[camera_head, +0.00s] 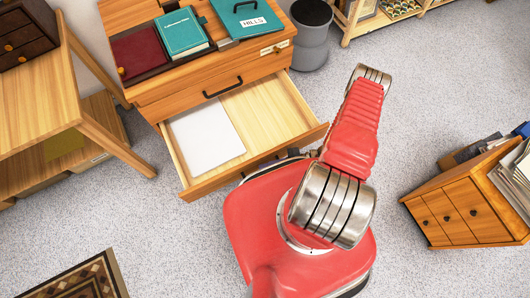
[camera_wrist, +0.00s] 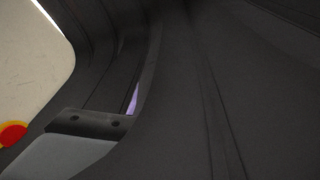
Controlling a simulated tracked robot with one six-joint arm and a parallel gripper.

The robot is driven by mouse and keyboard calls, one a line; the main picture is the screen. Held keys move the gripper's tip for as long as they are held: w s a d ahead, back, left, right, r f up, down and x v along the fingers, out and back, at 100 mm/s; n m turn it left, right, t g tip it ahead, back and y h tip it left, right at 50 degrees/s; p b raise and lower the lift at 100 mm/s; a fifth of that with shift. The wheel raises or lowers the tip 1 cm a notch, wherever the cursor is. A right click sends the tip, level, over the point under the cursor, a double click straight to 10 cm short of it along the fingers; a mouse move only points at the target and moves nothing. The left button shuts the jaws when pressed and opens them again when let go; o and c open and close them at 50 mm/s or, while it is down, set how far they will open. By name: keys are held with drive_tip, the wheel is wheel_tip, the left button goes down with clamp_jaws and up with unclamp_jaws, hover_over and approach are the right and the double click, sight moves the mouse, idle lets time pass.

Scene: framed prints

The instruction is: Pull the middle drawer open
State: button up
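A wooden drawer (camera_head: 262,107) stands pulled out from the cabinet (camera_head: 180,100), below a closed drawer (camera_head: 180,98) with a dark bar handle (camera_head: 222,87). White paper (camera_head: 205,136) lies inside it. Whether another drawer sits beneath is hidden. My red arm reaches over the floor in front of the open drawer. A dark part, seemingly my gripper (camera_head: 292,153), shows at the outside of the drawer front, mostly behind my arm. Contact with the drawer's handle is not clear. The wrist view is mostly filled by dark grey surfaces, and the fingers' opening cannot be read.
Books and a teal folder (camera_head: 245,15) lie on the cabinet. A grey bin (camera_head: 310,35) stands right of it, a wooden table (camera_head: 38,95) left. A small drawer unit (camera_head: 465,210) stands at right, a framed print (camera_head: 80,280) lower left. Carpet between is clear.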

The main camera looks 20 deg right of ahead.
drive_tip(key=v, duration=1.2)
drive_tip(key=shift+d, duration=0.2)
